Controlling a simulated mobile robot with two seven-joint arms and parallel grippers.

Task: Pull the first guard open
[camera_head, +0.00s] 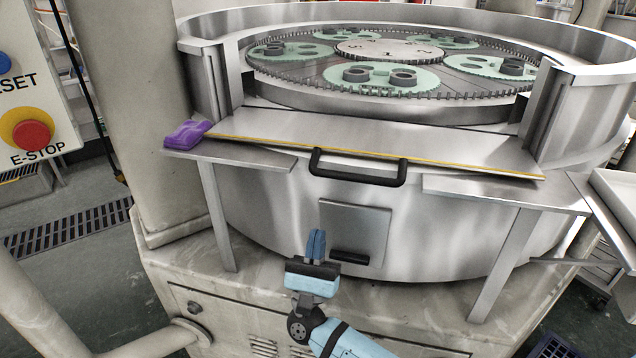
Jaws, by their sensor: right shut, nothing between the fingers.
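The guard (420,140) is a flat metal panel with a yellow front edge. It lies folded down, nearly flat, across the gap in the round machine's wall, so the gap stands open. Its black bar handle (358,169) hangs at the front edge. My right gripper (316,240) is below and slightly left of the handle, apart from it, in front of the machine's lower side. Its blue fingers are together, pointing up, with nothing between them. My left gripper is not in view.
Metal shelves flank the handle on the left (235,155) and right (500,192); a purple cloth (187,134) lies on the left one. A small hatch (355,228) is behind my gripper. The toothed lapping plate with green carriers (380,78) shows inside. An E-stop (30,134) is far left.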

